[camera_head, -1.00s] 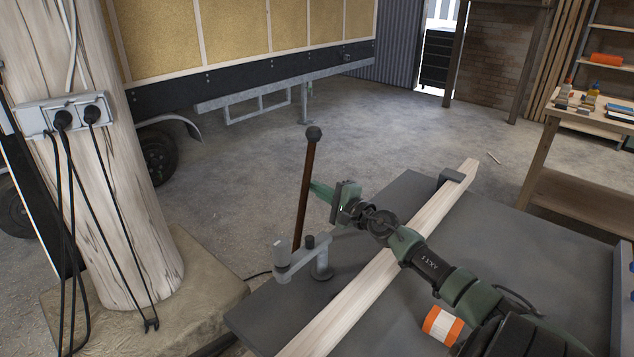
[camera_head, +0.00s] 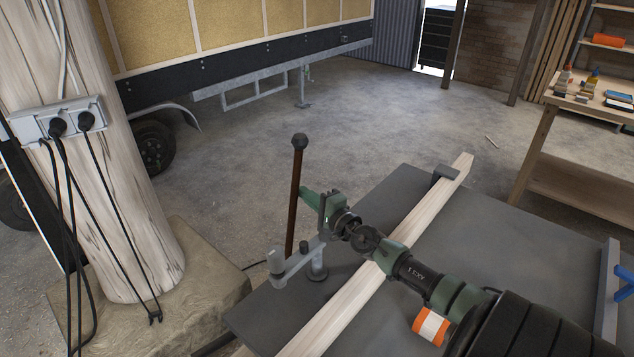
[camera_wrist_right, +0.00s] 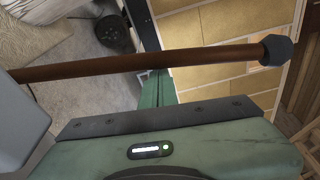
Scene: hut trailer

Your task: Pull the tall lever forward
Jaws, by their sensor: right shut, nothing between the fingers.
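The tall lever (camera_head: 295,200) is a thin brown rod with a dark round knob on top. It stands nearly upright at the left edge of the grey table, by a grey bracket (camera_head: 290,262). In the right wrist view the lever (camera_wrist_right: 150,66) crosses the picture, its knob at the right. My right gripper (camera_head: 308,194) is shut and empty, its green fingertips close beside the lever's shaft on the right. In the right wrist view the closed fingers (camera_wrist_right: 157,88) reach up to the shaft; I cannot tell whether they touch it. My left gripper is not in view.
A long pale wooden beam (camera_head: 405,235) lies across the grey table (camera_head: 480,255) under my right arm. An orange and white roll (camera_head: 431,325) lies near it. A wooden post (camera_head: 110,190) with sockets and cables stands at left. Open concrete floor lies behind the lever.

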